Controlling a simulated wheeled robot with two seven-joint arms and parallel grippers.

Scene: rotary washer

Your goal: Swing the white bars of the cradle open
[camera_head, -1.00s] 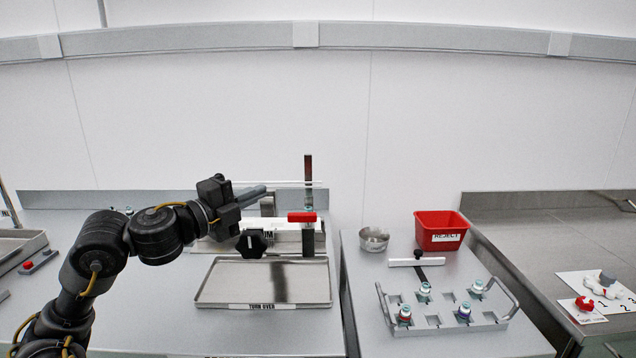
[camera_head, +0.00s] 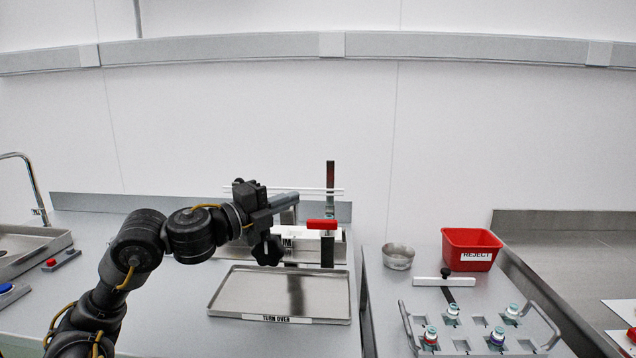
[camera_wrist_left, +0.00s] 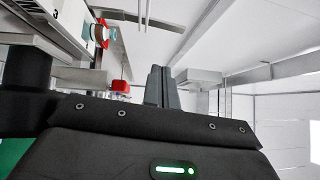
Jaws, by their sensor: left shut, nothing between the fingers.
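The cradle's thin white bars (camera_head: 318,191) run level, left to right, in the head view, behind my left gripper and across the dark upright post (camera_head: 330,174). A red handle (camera_head: 323,224) and a black star knob (camera_head: 268,250) are below the gripper. My right gripper is out of view.
A shallow metal tray labelled TURN OVER (camera_head: 225,291) lies in front of the cradle. To the right are a round metal bowl (camera_head: 398,257), a red REJECT bin (camera_head: 470,248) and a rack (camera_head: 405,325) with capped vials. The counter left of the tray is mostly clear.

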